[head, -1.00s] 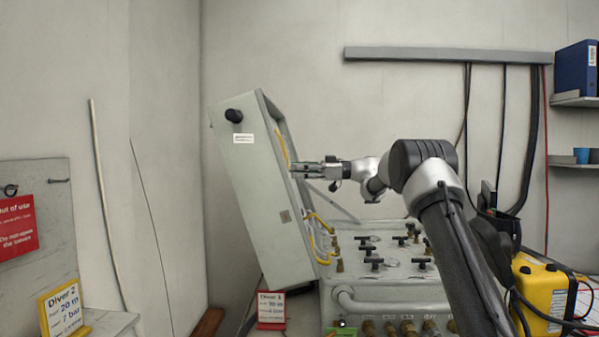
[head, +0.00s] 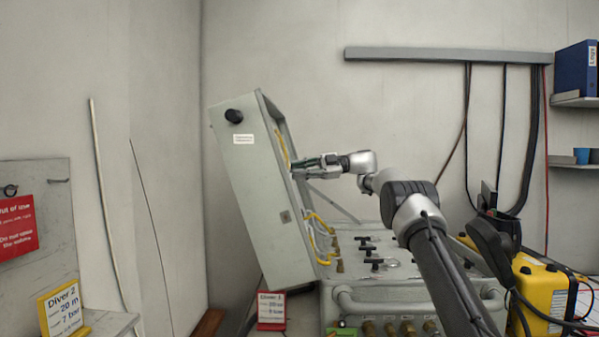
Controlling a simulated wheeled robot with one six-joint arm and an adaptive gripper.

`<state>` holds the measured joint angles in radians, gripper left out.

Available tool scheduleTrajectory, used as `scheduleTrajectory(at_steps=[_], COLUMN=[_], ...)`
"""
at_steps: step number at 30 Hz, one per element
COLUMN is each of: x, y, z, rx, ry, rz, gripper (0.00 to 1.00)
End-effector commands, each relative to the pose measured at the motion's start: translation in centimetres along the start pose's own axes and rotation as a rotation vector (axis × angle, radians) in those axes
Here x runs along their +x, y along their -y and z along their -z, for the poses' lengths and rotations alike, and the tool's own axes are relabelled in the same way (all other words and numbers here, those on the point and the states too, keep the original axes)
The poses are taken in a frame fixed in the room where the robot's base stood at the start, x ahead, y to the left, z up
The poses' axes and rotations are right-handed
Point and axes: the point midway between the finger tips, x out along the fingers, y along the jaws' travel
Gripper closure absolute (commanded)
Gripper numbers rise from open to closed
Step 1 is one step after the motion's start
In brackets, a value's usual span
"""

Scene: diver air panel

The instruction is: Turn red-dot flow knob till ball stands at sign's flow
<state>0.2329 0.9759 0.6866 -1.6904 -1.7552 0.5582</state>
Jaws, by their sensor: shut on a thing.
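The grey panel case (head: 258,185) stands tilted, its side toward me and its inner face turned right and mostly hidden. No red-dot knob, flow tube or ball can be made out. My gripper (head: 298,168) reaches in from the right to the case's open side. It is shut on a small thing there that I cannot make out. A sign reading "Diver 1" (head: 271,311) stands low by the panel, its smaller lines too blurred to read surely. A yellow-edged sign (head: 62,310) at the left reads "Diver 2, 20 m, 7 bar".
Below my arm is a grey console (head: 385,288) with black-handled valves (head: 364,248) and brass fittings. Yellow hoses (head: 318,240) run along the case's open side. A yellow box (head: 548,300) stands at the right. A red out-of-use sign (head: 15,225) hangs at the left.

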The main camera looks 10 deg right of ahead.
Motion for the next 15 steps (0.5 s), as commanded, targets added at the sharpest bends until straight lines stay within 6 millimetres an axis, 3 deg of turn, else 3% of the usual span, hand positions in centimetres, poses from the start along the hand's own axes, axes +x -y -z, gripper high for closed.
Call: scheduleTrajectory(at_steps=[15], x=[-0.05], y=[-0.03], z=[0.04], rx=[-0.096], ry=[-0.004], rz=[0.032], gripper=[1.0])
